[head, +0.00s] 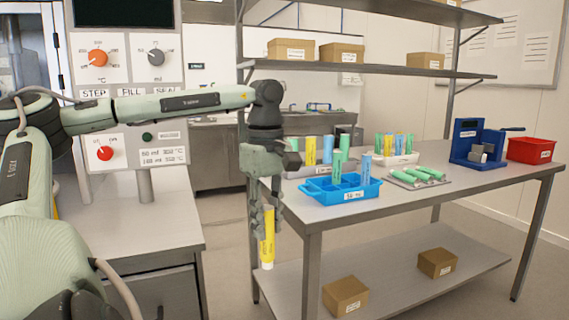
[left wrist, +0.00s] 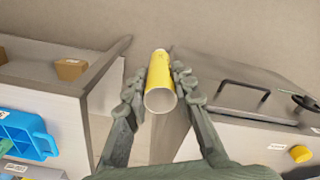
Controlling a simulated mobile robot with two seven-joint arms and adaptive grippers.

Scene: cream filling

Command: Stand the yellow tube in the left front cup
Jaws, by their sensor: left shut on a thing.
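My left gripper (head: 266,214) is shut on a yellow tube (head: 267,248), which hangs upright below the fingers, between the machine bench and the steel table. In the left wrist view the tube (left wrist: 160,75) lies between the two fingers (left wrist: 157,88), with one round open-looking end towards the camera. I cannot pick out the left front cup in either view. My right gripper is not in view.
The steel table (head: 440,192) holds a blue divided crate (head: 345,196) with green and blue tubes, racks of mixed tubes behind it, a flat tray of green tubes (head: 417,175), a blue press (head: 470,140) and a red bin (head: 530,150). The machine bench (head: 150,235) is at left.

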